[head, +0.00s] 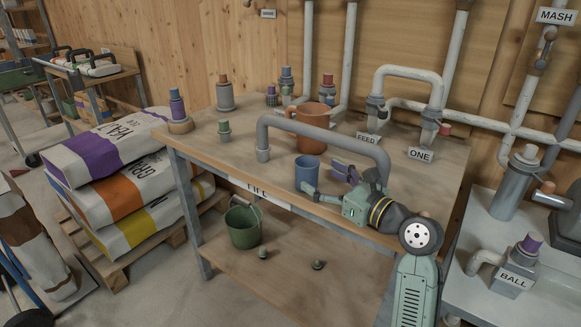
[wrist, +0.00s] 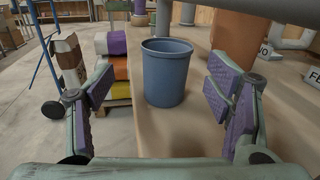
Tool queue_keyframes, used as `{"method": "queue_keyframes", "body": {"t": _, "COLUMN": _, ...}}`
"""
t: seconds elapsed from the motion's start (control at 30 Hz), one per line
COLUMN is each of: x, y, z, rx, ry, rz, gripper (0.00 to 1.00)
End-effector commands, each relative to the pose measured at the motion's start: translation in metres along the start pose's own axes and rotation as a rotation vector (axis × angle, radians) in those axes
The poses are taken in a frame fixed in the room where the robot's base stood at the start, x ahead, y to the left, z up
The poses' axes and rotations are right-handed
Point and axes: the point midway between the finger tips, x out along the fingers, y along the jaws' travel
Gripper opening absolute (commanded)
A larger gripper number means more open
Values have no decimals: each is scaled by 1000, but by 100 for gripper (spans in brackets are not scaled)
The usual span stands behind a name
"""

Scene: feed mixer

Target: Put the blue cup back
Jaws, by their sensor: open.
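The blue cup (head: 307,170) stands upright on the wooden tabletop, near its front edge and beneath the grey bent pipe. My gripper (head: 322,178) is just to its right in the head view, with its fingers spread. In the wrist view the cup (wrist: 166,72) stands ahead of my gripper (wrist: 160,95), between the two open purple-padded fingers but beyond their tips. Nothing is between the pads. The cup's open rim faces up, and its inside is only partly visible.
A grey bent pipe (head: 325,122) arches over the table beside the cup. A larger orange-brown cup (head: 316,117) stands behind it. Several small capped fittings stand at the back left. A green bucket (head: 243,226) is on the lower shelf. Stacked sacks (head: 130,185) lie left of the table.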

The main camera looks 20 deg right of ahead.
Motion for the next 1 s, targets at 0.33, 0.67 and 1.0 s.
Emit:
{"method": "queue_keyframes", "body": {"t": 0.33, "x": 32, "y": -5, "z": 2, "rx": 7, "ry": 2, "rz": -1, "gripper": 73}}
{"method": "queue_keyframes", "body": {"t": 0.67, "x": 72, "y": -10, "z": -2, "rx": 5, "ry": 1, "rz": -2, "gripper": 73}}
{"method": "queue_keyframes", "body": {"t": 1.0, "x": 73, "y": -10, "z": -3, "rx": 5, "ry": 0, "rz": -2, "gripper": 66}}
